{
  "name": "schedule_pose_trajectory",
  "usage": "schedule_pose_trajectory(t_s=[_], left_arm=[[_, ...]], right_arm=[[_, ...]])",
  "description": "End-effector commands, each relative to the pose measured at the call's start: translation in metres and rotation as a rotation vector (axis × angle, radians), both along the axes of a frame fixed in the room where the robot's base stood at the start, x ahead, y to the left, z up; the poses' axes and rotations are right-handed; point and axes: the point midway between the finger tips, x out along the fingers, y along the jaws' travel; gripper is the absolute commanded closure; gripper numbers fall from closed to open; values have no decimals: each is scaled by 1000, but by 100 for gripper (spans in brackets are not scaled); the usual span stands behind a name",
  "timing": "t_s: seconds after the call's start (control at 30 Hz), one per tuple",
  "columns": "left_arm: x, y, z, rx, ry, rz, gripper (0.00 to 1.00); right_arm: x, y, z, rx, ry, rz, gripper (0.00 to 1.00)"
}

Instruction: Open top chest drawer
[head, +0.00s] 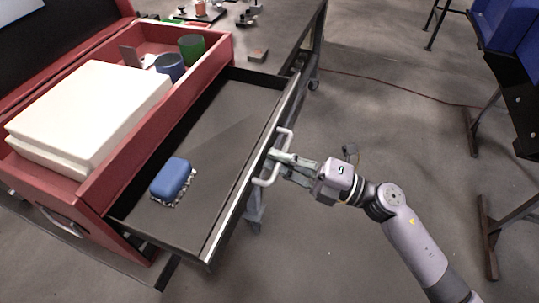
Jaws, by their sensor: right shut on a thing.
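The red chest (150,122) stands at the left, and its top tray shows above the drawer. The top drawer (226,125) is pulled well out, with its dark floor in plain view. A blue brush-like item with a pale fringe (172,178) lies inside it near the front left. My right gripper (275,159) is shut on the light drawer handle (272,158) at the middle of the drawer's front edge. My arm reaches in from the lower right. My left gripper is not in view.
The chest's top tray holds a white box (90,110), a blue cup (170,67) and a green cup (192,48). A dark table (275,40) stands behind. Blue bins (505,35) on a dark stand are at the far right. Floor between is open, crossed by a cable.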

Motion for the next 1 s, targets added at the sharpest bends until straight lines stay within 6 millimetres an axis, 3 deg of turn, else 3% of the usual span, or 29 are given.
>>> schedule_pose_trajectory(t_s=[0.3, 0.33, 0.47, 0.77, 1.0], left_arm=[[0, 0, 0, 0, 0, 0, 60], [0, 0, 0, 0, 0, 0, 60], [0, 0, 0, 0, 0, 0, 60], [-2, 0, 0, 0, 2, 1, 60], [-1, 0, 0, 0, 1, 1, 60]], right_arm=[[0, -1, -1, -1, 2, -1, 100], [0, -1, -1, -1, 2, -1, 91], [0, -1, -1, -1, 2, -1, 82], [0, -1, -1, -1, 1, -1, 82], [-10, -27, -7, -4, 4, -2, 82]])
